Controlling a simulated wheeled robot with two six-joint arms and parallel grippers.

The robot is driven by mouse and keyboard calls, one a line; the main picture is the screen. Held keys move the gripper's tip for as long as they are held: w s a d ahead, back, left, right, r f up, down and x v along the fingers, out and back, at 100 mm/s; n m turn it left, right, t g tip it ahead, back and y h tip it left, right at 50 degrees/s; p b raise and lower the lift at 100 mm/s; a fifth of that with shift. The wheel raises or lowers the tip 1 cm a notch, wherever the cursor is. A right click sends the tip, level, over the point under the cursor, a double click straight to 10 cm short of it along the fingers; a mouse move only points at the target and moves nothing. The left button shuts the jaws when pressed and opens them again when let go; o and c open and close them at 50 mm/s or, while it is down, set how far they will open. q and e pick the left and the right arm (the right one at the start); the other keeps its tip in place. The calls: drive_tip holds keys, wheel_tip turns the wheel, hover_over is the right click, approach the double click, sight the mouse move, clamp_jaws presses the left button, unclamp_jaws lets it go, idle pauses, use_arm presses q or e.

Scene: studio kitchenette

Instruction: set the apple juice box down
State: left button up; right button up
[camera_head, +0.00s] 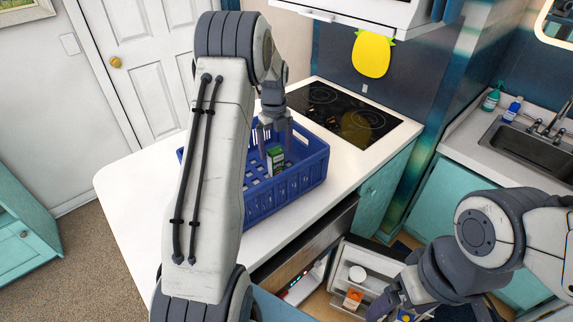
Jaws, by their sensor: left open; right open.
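A small green and white carton, which looks like the apple juice box (276,163), stands roughly upright inside the blue crate (288,191) on the white counter. My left gripper (274,143) reaches down into the crate just above the carton. It is open, with its fingers around or beside the carton's top; I cannot tell if they touch it. My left arm hides the crate's left part. My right gripper (386,304) is low at the bottom right, by the open fridge, and is open. Its fingers show only partly.
A black cooktop (345,112) lies behind the crate. The open fridge door (345,272) holds a white-topped container and an orange-labelled item (353,298). A sink (530,150) with bottles beside it is at the right. The counter (140,190) left of the crate is clear.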

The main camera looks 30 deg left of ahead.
sight(276, 163)
use_arm(q)
wheel_tip(276, 163, down, 2)
drive_tip(key=shift+w+f+p, duration=0.1)
drive_tip(key=shift+f+p, duration=0.5)
drive_tip(key=shift+p, duration=0.05)
drive_tip(key=f+p, duration=0.1)
drive_tip(key=f, duration=0.2)
drive_tip(key=shift+w+a+f+p, duration=0.15)
drive_tip(key=shift+a+f+p, duration=0.1)
drive_tip(key=shift+p, duration=0.1)
drive_tip(key=shift+f, duration=0.45)
drive_tip(key=shift+c, duration=0.3)
clamp_jaws()
